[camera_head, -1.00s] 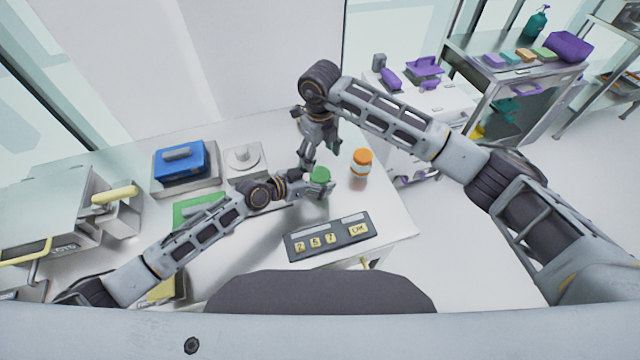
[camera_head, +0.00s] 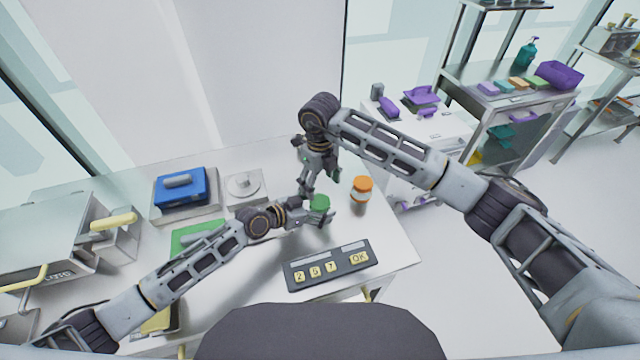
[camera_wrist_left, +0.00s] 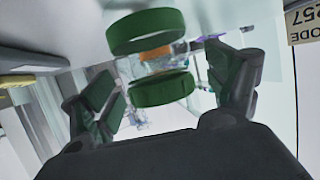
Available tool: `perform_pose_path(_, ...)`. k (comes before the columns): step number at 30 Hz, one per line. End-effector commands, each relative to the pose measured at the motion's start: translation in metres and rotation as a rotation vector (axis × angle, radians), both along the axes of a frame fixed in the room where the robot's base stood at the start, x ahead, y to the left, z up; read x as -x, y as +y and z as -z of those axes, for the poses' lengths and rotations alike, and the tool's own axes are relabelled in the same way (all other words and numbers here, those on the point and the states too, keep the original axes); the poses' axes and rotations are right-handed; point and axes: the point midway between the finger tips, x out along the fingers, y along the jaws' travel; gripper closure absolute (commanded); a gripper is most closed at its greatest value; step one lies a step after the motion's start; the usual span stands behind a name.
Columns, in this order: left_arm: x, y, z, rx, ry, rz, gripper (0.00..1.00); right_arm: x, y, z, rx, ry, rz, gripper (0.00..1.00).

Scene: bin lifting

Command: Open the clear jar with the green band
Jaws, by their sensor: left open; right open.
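The clear jar (camera_head: 318,204) shows its green top near the front right of the white worktable. In the left wrist view it stands between my fingers, with a green ring at one end and another green part (camera_wrist_left: 162,89) at the other; I cannot tell which is the lid. My left gripper (camera_head: 312,211) is open beside and around the jar; its two dark green finger pads also show in the left wrist view (camera_wrist_left: 163,92), with gaps to the jar. My right gripper (camera_head: 320,182) is open, pointing down just behind the jar.
An orange-capped jar (camera_head: 361,190) stands close to the right. A keypad (camera_head: 328,266) lies in front. A green mat (camera_head: 195,238), a blue-topped box (camera_head: 181,188) and a round-topped device (camera_head: 243,186) are to the left. A side table with purple items (camera_head: 420,97) is behind right.

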Motion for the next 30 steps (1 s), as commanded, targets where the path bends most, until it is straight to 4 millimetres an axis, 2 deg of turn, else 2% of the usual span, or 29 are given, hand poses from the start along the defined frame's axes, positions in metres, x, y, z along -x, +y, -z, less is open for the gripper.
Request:
perform_pose_path(11,0.007,0.01,-0.004,-0.001,0.001,-0.001,0.13,0.0,0.0,0.0,0.0,0.0,0.0,0.27)
perform_pose_path(30,0.035,0.05,-0.024,-0.002,0.001,0.0,0.13,0.0,0.0,0.0,0.0,0.0,0.0,0.27)
